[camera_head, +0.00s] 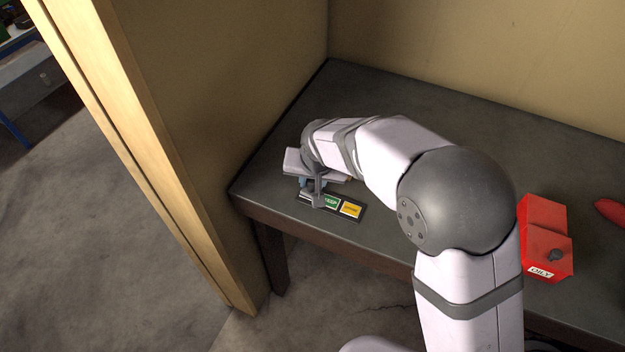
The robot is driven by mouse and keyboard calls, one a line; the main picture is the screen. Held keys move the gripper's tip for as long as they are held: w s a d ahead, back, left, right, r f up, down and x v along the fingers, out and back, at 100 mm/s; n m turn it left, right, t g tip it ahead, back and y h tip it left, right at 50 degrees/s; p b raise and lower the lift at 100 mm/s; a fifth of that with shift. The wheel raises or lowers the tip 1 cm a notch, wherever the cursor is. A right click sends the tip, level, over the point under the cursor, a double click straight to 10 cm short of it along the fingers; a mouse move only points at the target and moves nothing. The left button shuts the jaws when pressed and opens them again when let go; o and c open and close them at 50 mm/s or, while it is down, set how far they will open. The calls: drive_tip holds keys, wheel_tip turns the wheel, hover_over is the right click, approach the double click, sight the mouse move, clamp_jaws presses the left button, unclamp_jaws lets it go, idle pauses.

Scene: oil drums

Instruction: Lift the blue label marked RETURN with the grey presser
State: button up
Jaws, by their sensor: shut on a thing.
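My gripper (312,187) points down over the left end of a dark label strip (361,217) near the front left corner of the table. It is shut on the grey presser (319,201), a small piece that shows only in part below the fingers. The strip carries a green label (332,202) and, to its right, a yellow label (351,209). The blue RETURN label cannot be made out; my gripper and the presser cover the strip's left part. I cannot tell whether the presser touches a label.
A red box (545,240) marked OILY stands on the dark table (410,100) at the right, with another red object (609,211) beyond it. A wall panel with a wooden edge (150,160) rises left of the table. The table's back is clear.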

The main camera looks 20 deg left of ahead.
drive_tip(key=shift+r+p, duration=2.5)
drive_tip(key=shift+r, duration=1)
